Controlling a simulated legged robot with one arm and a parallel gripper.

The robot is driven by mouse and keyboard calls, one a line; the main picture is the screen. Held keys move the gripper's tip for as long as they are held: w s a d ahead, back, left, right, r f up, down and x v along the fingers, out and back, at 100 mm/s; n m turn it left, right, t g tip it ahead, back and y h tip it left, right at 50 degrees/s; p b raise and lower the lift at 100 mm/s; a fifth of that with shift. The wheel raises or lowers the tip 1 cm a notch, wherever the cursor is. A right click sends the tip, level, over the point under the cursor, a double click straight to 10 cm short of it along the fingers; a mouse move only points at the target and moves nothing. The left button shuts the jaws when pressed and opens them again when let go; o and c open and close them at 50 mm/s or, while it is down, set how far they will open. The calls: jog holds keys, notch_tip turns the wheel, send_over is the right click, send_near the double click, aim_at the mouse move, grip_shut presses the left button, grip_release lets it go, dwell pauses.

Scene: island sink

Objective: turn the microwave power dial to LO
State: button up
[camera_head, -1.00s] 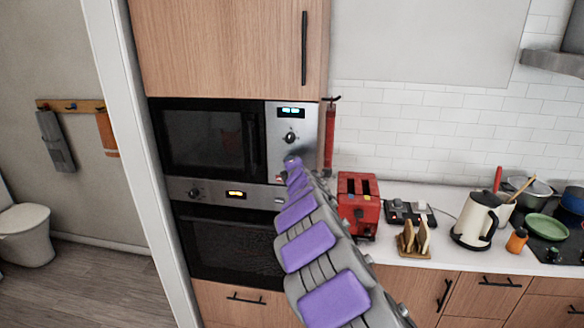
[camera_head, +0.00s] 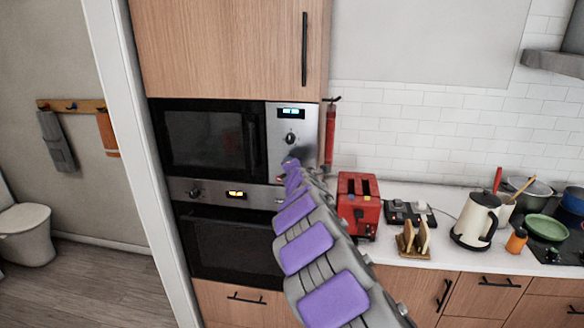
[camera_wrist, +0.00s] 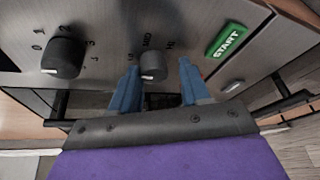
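The microwave (camera_head: 208,138) is built into the tall cabinet, with a steel control panel (camera_head: 312,125) on its right side. In the wrist view, the power dial (camera_wrist: 154,66) is a dark knob with MED and HI printed beside it; a LO mark is not readable. Its pale pointer mark is on the lower edge in the picture. My gripper (camera_wrist: 160,70) is open, with one blue finger on each side of this dial. A clear gap shows on the right; on the left the finger is close, and contact is unclear. In the head view my arm hides the gripper.
Another dial (camera_wrist: 63,57) with numbers is left of the power dial in the wrist view. A green START button (camera_wrist: 226,40) is to the right. An oven (camera_head: 225,243) is below the microwave. A red toaster (camera_head: 358,206) stands on the counter at right.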

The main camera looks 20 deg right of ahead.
jog(key=shift+o, duration=1.4)
jog(key=shift+w+f, duration=0.1)
jog(key=shift+w, duration=0.05)
jog(key=shift+a+r, duration=0.1)
jog(key=shift+r, duration=0.15)
jog(key=shift+s, duration=0.2)
jog(key=p+v, duration=0.1)
jog(key=v, duration=1.6)
jog(key=shift+f, duration=0.1)
